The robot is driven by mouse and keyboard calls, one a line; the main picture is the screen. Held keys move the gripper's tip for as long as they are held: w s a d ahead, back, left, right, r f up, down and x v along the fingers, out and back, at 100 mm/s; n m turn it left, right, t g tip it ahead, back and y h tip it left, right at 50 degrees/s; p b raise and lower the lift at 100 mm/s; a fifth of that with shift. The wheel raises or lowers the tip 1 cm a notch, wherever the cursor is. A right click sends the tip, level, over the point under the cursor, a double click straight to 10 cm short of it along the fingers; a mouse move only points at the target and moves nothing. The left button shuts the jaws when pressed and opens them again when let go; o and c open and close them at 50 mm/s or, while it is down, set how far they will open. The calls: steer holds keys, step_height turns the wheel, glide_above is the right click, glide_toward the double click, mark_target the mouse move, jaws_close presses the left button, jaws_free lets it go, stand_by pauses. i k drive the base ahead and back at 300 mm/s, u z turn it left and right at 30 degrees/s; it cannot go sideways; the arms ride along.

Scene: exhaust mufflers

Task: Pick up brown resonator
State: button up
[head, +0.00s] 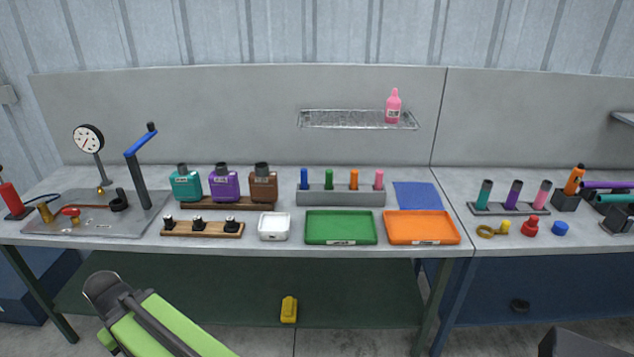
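The brown resonator (263,187) is a small brown box-shaped body with a short dark neck on top and a pale label on its front. It stands upright at the right end of a low wooden rack (227,204) on the workbench. A purple one (224,187) and a teal one (186,187) of the same shape stand to its left. My green and dark grey arm shows at the lower left, in front of the bench and well apart from the resonator. I cannot make out my gripper's fingers in this view.
In front of the rack are a wooden strip (202,228) with black fittings and a white dish (274,227). Green (341,228) and orange (422,228) trays and a grey holder (341,197) lie right. A gauge plate with a blue-handled post (139,170) stands left.

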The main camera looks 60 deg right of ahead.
mark_target(263, 184)
steer(key=z, duration=0.2)
steer(key=i, duration=1)
steer(key=z, duration=0.05)
